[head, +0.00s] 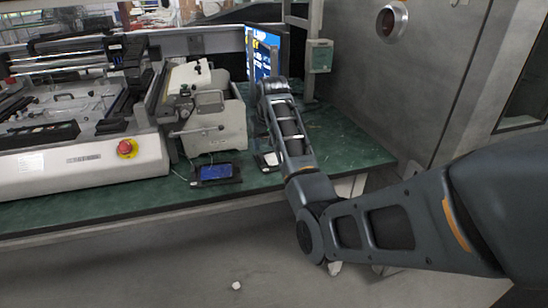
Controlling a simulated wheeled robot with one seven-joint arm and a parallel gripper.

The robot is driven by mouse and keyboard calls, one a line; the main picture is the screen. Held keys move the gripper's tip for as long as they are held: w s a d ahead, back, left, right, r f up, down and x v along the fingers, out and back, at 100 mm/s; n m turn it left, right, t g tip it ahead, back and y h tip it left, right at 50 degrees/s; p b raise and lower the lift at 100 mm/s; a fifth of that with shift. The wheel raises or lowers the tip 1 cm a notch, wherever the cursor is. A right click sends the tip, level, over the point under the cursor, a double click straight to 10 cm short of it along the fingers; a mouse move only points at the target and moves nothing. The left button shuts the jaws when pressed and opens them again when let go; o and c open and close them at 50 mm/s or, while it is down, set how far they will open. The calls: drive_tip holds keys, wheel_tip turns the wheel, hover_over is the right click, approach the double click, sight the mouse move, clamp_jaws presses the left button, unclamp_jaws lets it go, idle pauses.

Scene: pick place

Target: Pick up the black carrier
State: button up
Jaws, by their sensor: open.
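I cannot tell for sure which thing is the black carrier. A flat black tray-like piece (38,136) lies on the front of the white machine at the left. A small black device with a blue screen (216,173) lies on the green bench top. My arm reaches in from the right, bends at the elbow in front of the bench and rises towards the monitor. My gripper is hidden behind the arm's far links, so I see neither its jaws nor anything between them.
The green bench (345,147) has free room at its right end. A white machine (80,172) with a red emergency button (127,148) and a grey-white fixture (215,130) stand on it. A monitor (262,52) is behind my arm. A grey metal cabinet (400,90) closes off the right.

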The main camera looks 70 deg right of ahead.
sight(261, 157)
drive_tip(key=shift+a+x, duration=0.2)
drive_tip(key=shift+x, duration=1.35)
drive_tip(key=shift+a+x, duration=0.2)
drive_tip(key=shift+x, duration=1.35)
drive_tip(key=shift+f, duration=0.15)
clamp_jaws()
